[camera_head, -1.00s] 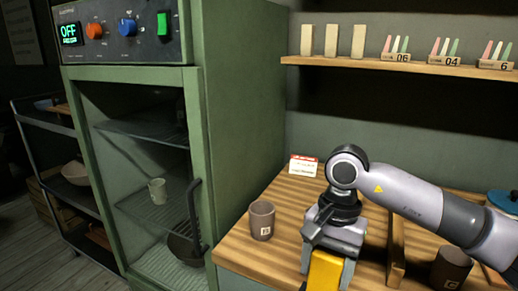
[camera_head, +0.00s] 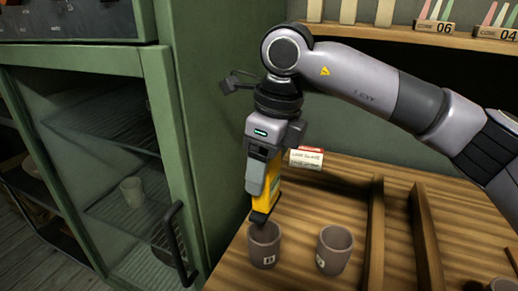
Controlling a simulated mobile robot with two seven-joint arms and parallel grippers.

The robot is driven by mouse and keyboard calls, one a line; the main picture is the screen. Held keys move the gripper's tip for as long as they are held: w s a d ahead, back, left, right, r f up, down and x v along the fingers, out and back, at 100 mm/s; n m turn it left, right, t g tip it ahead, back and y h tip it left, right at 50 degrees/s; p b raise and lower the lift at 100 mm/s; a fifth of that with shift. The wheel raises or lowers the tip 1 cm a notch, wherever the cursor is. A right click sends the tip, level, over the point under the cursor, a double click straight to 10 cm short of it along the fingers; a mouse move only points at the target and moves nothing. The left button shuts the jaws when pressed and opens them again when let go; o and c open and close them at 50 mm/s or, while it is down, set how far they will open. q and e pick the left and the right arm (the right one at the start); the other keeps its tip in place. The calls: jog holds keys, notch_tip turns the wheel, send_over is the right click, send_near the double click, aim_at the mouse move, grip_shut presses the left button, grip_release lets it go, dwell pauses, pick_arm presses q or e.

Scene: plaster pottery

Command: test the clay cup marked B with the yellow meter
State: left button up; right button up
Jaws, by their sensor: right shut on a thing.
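My right gripper (camera_head: 258,178) points down and is shut on the yellow meter (camera_head: 270,196). The meter's dark lower end is at the rim of a brown clay cup (camera_head: 264,252) on the wooden worktop; I cannot tell whether they touch. This cup's small pale mark looks like a B. A second brown cup (camera_head: 334,252) stands upright just to its right, with a mark too small to read surely. My left gripper is not in view.
A green cabinet (camera_head: 160,120) with a dark handle (camera_head: 176,243) stands at left, a pale cup (camera_head: 132,190) on its shelf. A small sign (camera_head: 306,158) stands behind the gripper. Wooden strips (camera_head: 376,225) divide the worktop. Another brown cup (camera_head: 502,285) shows at lower right.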

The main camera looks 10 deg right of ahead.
jog(key=shift+w+a+r, duration=0.1)
jog(key=shift+w+r, duration=0.05)
jog(key=shift+r, duration=0.05)
jog(key=shift+f+b, duration=0.45)
jog(key=shift+f, duration=0.05)
notch_tip(320, 180, down, 5)
jog(key=b, duration=0.4)
jog(key=shift+f+b, duration=0.45)
jog(key=shift+f, duration=0.15)
dwell(1.8)
jog(key=shift+r, duration=0.15)
jog(key=shift+r+p, duration=2.4)
jog(key=shift+r, duration=1.1)
jog(key=shift+f, duration=0.1)
